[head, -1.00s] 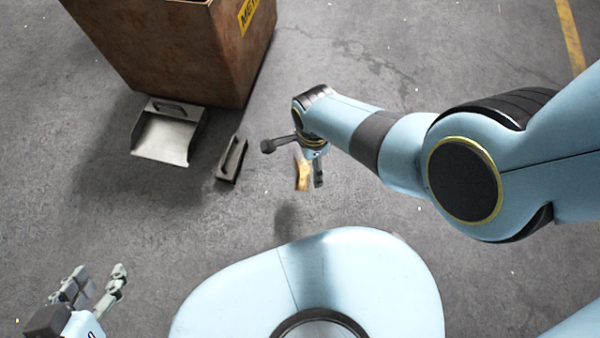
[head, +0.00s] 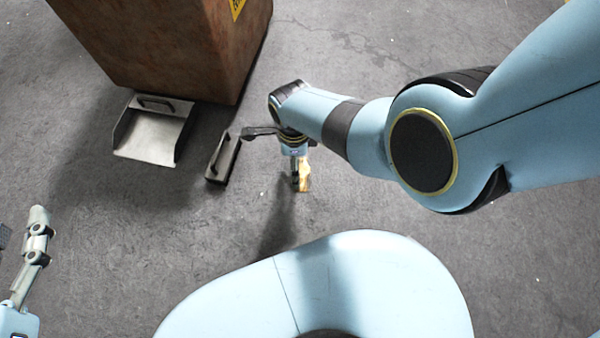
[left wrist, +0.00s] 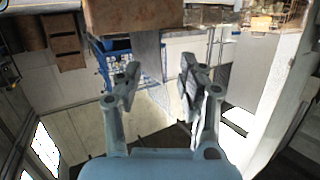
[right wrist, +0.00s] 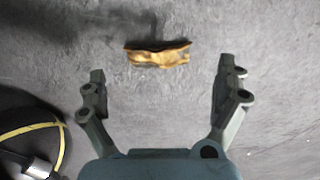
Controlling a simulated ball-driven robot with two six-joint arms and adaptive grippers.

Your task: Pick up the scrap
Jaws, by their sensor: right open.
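The scrap is a crumpled, golden-brown piece (right wrist: 157,53). It appears to lie on the grey floor, ahead of the fingertips in the right wrist view. My right gripper (right wrist: 165,80) is open, with its fingers wide apart and nothing between them. In the head view my right gripper (head: 298,180) points down at the scrap (head: 305,172), and the two overlap there. My left gripper (left wrist: 160,78) is open and empty in the left wrist view. Only part of it shows at the lower left edge of the head view.
A rusty metal bin (head: 180,55) stands at the upper left. A metal dustpan (head: 150,137) lies at its foot, and a dark brush-like tool (head: 222,160) lies left of my right gripper. The floor around the scrap is otherwise clear.

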